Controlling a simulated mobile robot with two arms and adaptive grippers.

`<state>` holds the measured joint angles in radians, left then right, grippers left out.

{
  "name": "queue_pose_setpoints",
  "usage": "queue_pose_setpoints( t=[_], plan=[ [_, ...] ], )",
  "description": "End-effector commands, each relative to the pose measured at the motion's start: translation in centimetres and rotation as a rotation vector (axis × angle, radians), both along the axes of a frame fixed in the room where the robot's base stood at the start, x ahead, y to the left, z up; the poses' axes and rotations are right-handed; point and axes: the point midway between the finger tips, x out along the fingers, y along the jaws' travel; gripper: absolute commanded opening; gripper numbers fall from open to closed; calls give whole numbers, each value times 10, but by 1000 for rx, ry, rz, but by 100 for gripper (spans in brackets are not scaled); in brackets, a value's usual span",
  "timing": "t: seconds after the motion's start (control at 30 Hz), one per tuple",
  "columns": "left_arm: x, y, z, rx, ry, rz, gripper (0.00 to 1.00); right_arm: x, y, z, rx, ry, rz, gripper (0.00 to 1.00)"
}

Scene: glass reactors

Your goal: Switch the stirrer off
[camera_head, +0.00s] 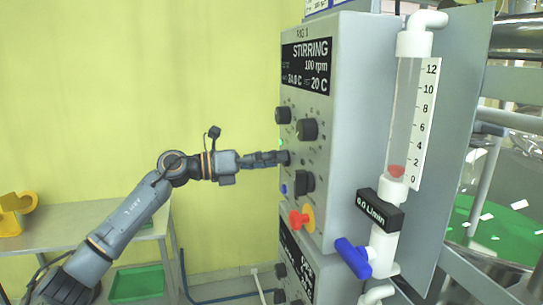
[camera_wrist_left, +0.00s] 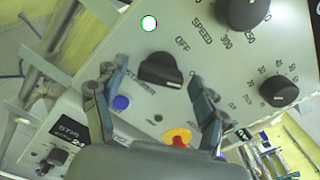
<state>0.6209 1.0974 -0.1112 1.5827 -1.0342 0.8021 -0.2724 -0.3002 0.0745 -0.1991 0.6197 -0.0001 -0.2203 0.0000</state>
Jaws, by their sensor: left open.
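The stirrer switch (camera_wrist_left: 160,70) is a black knob on the grey panel, between my fingers in the left wrist view. Its white mark is at its lower right; the word OFF is printed at its upper right. A lit green-white lamp (camera_wrist_left: 148,22) is above it. My left gripper (camera_wrist_left: 155,103) is open, one finger on each side of the knob in that view; I cannot tell if they touch it. In the head view, my left gripper (camera_head: 281,158) reaches the panel from the left. The display (camera_head: 306,66) reads STIRRING 100 rpm. My right gripper is not in view.
A SPEED knob (camera_wrist_left: 243,12) and another knob (camera_wrist_left: 278,92) are on the right. A blue button (camera_wrist_left: 121,102) and a red-yellow emergency button (camera_wrist_left: 178,137) are below. A flow tube (camera_head: 403,120) with a blue valve (camera_head: 353,257) stands on the cabinet's right side.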

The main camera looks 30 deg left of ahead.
Motion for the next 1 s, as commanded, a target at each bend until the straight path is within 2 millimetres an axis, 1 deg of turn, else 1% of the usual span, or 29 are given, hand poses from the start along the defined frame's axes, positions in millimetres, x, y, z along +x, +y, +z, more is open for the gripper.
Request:
queue_pose_setpoints(
  t=[0.13,0.17,0.2,0.27,0.3,0.37,0.4,0.43,0.73,1.0],
  plan=[
    [0,0,0,-1,-1,1,72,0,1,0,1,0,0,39],
    [0,0,0,-1,-1,1,68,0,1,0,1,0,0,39],
    [0,0,0,-1,-1,1,59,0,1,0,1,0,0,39],
    [0,0,0,-1,-1,1,47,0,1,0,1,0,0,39],
    [0,0,0,-1,-1,1,39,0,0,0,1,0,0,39],
    [0,0,0,-1,-1,1,27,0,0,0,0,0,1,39],
    [0,0,0,-1,-1,1,19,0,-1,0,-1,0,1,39],
    [0,0,0,-1,-1,1,17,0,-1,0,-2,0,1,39],
    [0,1,1,-28,23,1,17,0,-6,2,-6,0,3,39],
    [0,1,2,-146,126,2,17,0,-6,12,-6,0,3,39]
  ],
)
